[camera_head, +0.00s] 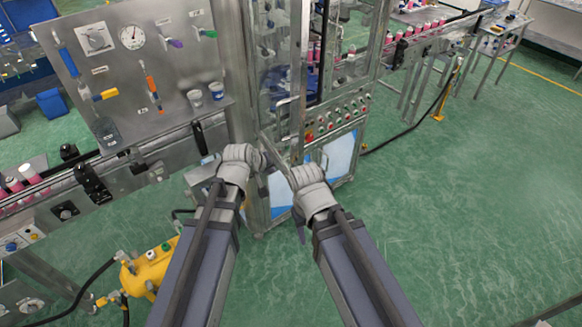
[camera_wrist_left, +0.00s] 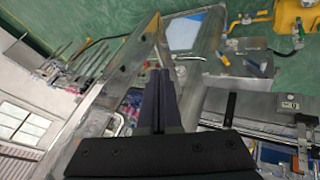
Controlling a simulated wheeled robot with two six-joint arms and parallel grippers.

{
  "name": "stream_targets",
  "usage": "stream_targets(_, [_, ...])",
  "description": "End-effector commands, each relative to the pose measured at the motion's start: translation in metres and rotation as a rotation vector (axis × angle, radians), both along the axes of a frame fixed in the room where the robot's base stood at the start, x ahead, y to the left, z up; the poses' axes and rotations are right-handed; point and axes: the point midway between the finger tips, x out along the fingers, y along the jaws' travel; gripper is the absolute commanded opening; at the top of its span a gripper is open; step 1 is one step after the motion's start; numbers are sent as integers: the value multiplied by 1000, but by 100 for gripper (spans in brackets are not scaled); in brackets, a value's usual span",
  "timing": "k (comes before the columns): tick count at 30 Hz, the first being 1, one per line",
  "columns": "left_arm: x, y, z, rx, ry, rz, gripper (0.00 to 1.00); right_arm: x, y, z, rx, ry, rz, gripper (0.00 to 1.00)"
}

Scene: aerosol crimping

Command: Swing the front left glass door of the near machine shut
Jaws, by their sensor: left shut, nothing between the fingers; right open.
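The near machine (camera_head: 352,108) is a tall metal cabinet with glass doors. Its front left glass door (camera_head: 302,60) has a metal frame and appears to stand out from the cabinet, ajar; I cannot tell how far. A pale handle (camera_head: 288,101) shows on it. My left gripper (camera_head: 264,157) is shut and empty, low beside the door's bottom edge. In the left wrist view its dark fingers (camera_wrist_left: 160,88) are close to a slanting metal frame (camera_wrist_left: 118,75), probably the door's; contact is unclear. My right gripper (camera_head: 279,160) is open near the door's lower corner, its fingers partly hidden.
A grey panel (camera_head: 115,75) with a gauge and coloured valves stands to the left. Buttons (camera_head: 335,118) line the machine's front, above blue-white lower panels (camera_head: 341,155). A yellow tank (camera_head: 150,270) with hoses sits at lower left. The green floor (camera_head: 460,210) at right is clear.

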Motion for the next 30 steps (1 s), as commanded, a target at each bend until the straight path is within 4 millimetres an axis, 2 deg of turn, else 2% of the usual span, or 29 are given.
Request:
stream_targets(5, [6, -3, -13, 1, 2, -2, 0, 0, 0, -13, 0, 0, -1, 50])
stream_targets(21, [56, -25, -88, 4, 2, -4, 0, 1, 0, -87, -1, -2, 6, 50])
stream_targets(22, [59, -27, -89, 4, 2, -4, 0, 1, 0, -89, -1, -2, 6, 50])
stream_targets(24, [63, -39, -81, 3, 2, -6, 0, 1, 0, -81, -1, -2, 6, 50])
stream_targets(30, [71, -56, -81, 4, 2, -4, 0, 1, 0, -81, -1, -2, 6, 50])
